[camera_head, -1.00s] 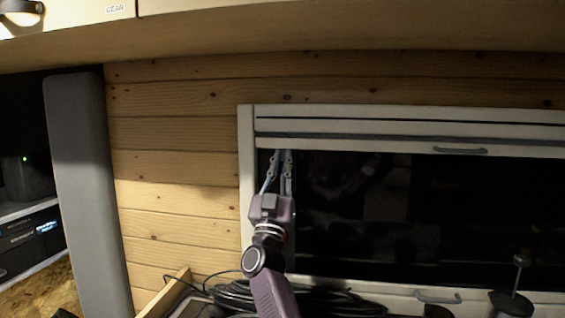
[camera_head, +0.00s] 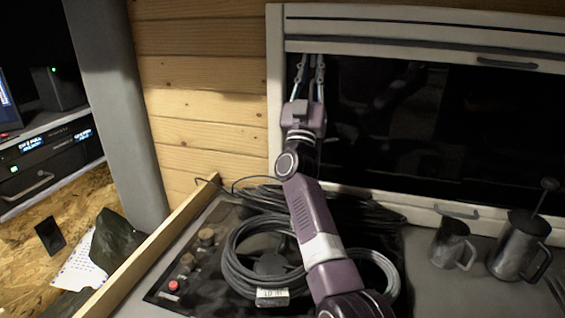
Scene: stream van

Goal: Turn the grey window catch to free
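The window (camera_head: 400,110) has a white frame, dark glass and a white blind partly down. A grey bar handle (camera_head: 507,62) is on the blind's lower edge. A grey handle-like piece (camera_head: 456,211) is on the bottom rail. I cannot tell which grey piece is the catch. My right gripper (camera_head: 310,62) is raised at the window's upper left corner, just below the blind's edge. Its two fingers point up and stand apart, with dark glass between them and nothing visibly held. Whether the tips touch anything is unclear. My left gripper is out of view.
Below the window, coiled black cables (camera_head: 262,265) lie on the counter. A metal mug (camera_head: 450,243) and a taller metal jug (camera_head: 515,250) with a plunger stand at right. A wooden edge strip (camera_head: 150,250) borders the counter's left. A grey post (camera_head: 115,110) stands further left.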

